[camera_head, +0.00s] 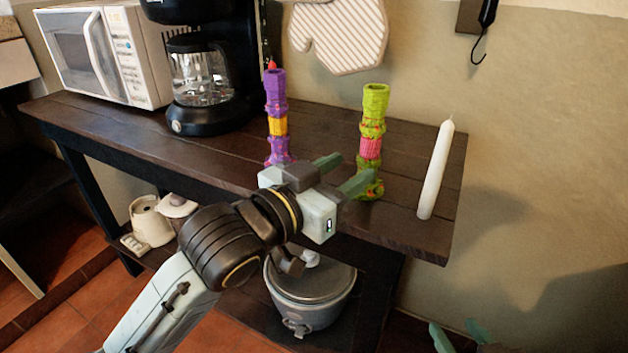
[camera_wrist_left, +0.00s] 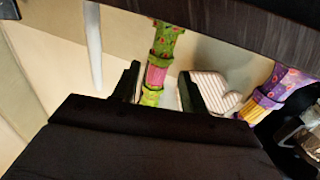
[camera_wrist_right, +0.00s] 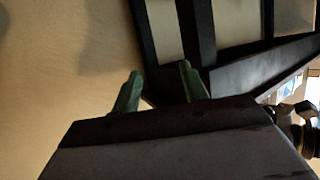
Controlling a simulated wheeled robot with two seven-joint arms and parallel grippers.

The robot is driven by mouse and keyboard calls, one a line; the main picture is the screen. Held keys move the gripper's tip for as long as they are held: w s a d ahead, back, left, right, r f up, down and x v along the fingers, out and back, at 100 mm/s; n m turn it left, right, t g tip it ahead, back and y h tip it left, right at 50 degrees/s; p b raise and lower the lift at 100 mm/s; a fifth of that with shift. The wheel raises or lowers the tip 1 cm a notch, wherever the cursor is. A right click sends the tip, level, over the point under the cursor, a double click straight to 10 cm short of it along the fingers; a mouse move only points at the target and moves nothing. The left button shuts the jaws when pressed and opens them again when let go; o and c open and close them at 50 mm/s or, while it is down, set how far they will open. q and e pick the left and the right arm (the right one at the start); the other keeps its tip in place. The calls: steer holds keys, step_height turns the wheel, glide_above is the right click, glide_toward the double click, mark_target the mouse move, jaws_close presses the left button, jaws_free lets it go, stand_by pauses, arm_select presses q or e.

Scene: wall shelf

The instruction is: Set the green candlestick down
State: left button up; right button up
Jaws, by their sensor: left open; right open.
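The green candlestick (camera_head: 372,112), with a pink band, stands upright on the dark wooden table. My left gripper (camera_head: 345,172) is open, with its fingers at the lower part of the candlestick. In the left wrist view the green candlestick (camera_wrist_left: 157,68) shows between the two spread fingers (camera_wrist_left: 160,88); I cannot tell whether they touch it. The candlestick's foot is partly hidden by a finger in the head view. My right gripper (camera_head: 458,338) shows only at the bottom right edge of the head view. In the right wrist view its fingers (camera_wrist_right: 157,90) are apart and empty.
A purple candlestick (camera_head: 276,110) with a red tip stands left of the green one. A white candle (camera_head: 436,168) stands near the table's right end. A coffee maker (camera_head: 203,75) and microwave (camera_head: 98,52) are at the left. A pot (camera_head: 310,292) sits below the tabletop (camera_head: 330,120).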

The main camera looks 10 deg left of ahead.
arm_select(q)
steer(key=shift+p+v, duration=0.55)
steer(key=shift+v, duration=2.4)
arm_select(e)
steer(key=s+d+f+g+h, duration=0.1)
steer(key=s+d+f+g, duration=0.1)
steer(key=s+f+g, duration=0.1)
steer(key=shift+s+f+g, duration=0.3)
steer(key=shift+f+g, duration=0.2)
steer(key=shift+f, duration=0.35)
